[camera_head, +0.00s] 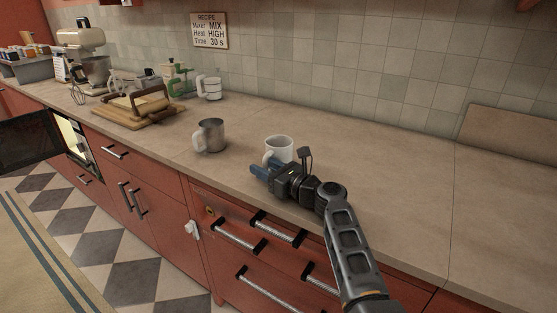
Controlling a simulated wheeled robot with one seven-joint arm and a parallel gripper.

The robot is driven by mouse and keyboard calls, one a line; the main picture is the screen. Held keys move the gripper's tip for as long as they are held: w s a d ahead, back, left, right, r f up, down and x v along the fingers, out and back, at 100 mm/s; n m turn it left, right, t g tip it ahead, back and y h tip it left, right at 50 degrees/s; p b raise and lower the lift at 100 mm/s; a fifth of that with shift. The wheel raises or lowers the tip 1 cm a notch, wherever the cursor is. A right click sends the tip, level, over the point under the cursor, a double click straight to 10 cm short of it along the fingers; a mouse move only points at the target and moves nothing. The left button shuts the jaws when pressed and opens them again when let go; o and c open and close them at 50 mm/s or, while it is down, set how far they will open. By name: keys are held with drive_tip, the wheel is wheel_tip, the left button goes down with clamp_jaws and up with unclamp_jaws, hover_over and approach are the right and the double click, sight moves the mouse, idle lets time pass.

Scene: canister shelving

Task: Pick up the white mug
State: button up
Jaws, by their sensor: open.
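The white mug (279,148) stands upright on the beige counter (370,170), with its handle on the left side. My gripper (258,168) is at the counter's front edge, just in front of the mug in the picture, with its blue fingers pointing left. The gripper hides the mug's lower front. The gripper is open, and nothing shows between its fingers. I cannot tell whether it touches the mug.
A metal cup (210,135) stands to the left of the mug. Farther left are a wooden board (122,118) with a rolling pin, a white measuring cup (211,88) and a stand mixer (81,42). The counter is clear on the right. Red drawers (255,240) are below.

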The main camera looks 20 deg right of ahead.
drive_tip(key=shift+c, duration=0.4)
clamp_jaws()
drive_tip(key=shift+r, duration=0.1)
